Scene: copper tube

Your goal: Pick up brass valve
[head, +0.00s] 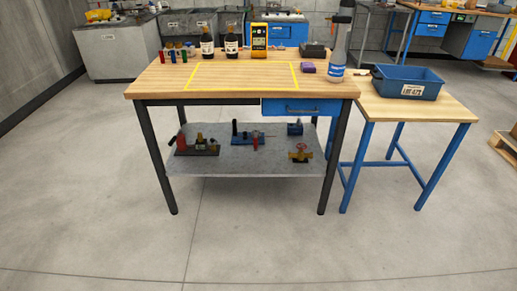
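A small brass-coloured valve with a reddish handwheel (300,154) sits on the grey lower shelf (255,168) of the workbench, towards the shelf's front right. It stands apart from the other items there and shows clearly. Neither of my grippers shows in the head view.
The wooden workbench top (150,85) overhangs the shelf, and dark legs (335,160) stand at its corners. Several dark tools, a red cylinder (255,142) and a blue item (295,128) share the shelf. A side table with a blue bin (385,80) stands right. The floor in front is clear.

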